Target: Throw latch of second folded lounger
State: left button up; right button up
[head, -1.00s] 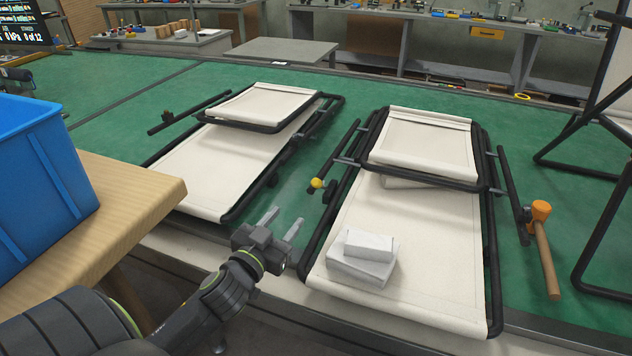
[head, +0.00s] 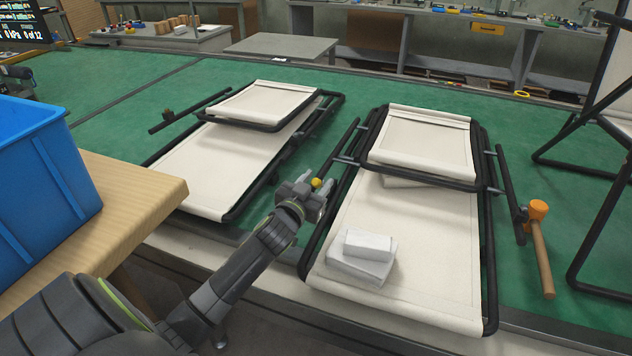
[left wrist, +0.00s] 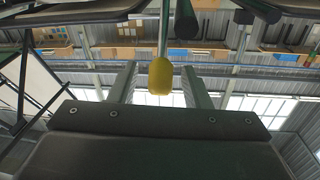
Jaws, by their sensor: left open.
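Two folded loungers with black tube frames and cream fabric lie on the green bench: the left one (head: 192,169) and the right one (head: 420,234). The right lounger has a yellow-tipped latch lever (head: 316,183) on its left side. My left gripper (head: 308,185) is open at this yellow knob. In the left wrist view the yellow knob (left wrist: 161,77) sits between the two spread fingers (left wrist: 160,85), with gaps on both sides. Whether a finger touches it cannot be told. My right gripper is out of view.
White blocks (head: 362,258) lie on the right lounger's fabric. A blue crate (head: 40,190) sits on a wooden table (head: 135,205) at left. An unfolded black frame (head: 590,150) stands at far right.

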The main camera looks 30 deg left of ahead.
pick_arm(q)
grip_shut()
dwell(0.3)
